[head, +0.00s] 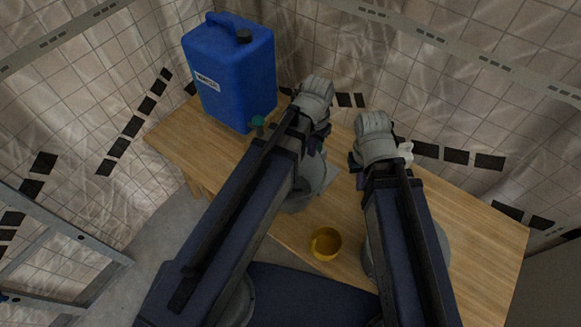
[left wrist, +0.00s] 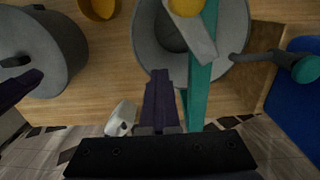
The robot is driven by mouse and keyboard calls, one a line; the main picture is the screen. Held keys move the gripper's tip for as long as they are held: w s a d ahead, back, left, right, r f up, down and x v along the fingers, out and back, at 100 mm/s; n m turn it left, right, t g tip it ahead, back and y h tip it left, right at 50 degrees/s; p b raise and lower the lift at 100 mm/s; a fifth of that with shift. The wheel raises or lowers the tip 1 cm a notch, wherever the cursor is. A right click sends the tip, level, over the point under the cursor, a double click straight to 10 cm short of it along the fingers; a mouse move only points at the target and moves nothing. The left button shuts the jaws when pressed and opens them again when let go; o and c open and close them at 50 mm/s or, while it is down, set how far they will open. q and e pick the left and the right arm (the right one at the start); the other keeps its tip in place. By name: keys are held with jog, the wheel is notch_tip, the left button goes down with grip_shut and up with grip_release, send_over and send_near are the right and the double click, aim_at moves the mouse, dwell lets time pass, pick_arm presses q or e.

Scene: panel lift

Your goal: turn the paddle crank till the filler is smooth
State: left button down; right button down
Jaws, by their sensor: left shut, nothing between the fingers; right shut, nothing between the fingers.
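The grey mixing tub (head: 296,203) stands on the wooden table, largely hidden by my left arm in the head view. In the left wrist view the tub (left wrist: 146,48) has a teal bar (left wrist: 199,95) across it. The paddle crank (left wrist: 203,42) is a grey arm with a yellow knob (left wrist: 186,5), cut by the top edge. The filler inside is mostly covered, so its smoothness cannot be told. My left gripper (left wrist: 160,76) is shut and empty, beside the teal bar and apart from the knob. My right gripper (left wrist: 38,74) shows at the left edge, shut, by a grey pot.
A blue jerrycan (head: 232,75) with a teal tap (head: 258,122) stands at the table's back left. A yellow cup (head: 325,244) sits near the front edge. The grey pot (left wrist: 62,73) is to the right on the table (head: 495,240). A small white object (left wrist: 121,118) lies behind.

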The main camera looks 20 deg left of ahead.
pick_arm(q)
jog(key=shift+w+a, duration=1.05)
jog(key=shift+w, duration=1.75)
jog(key=shift+s+a, duration=0.5)
jog(key=shift+a, duration=4.3)
jog(key=shift+s, duration=4.7)
jog(key=w+d, duration=0.1)
jog(key=d, duration=0.9)
jog(key=shift+d, duration=0.25)
jog(key=shift+w, duration=0.1)
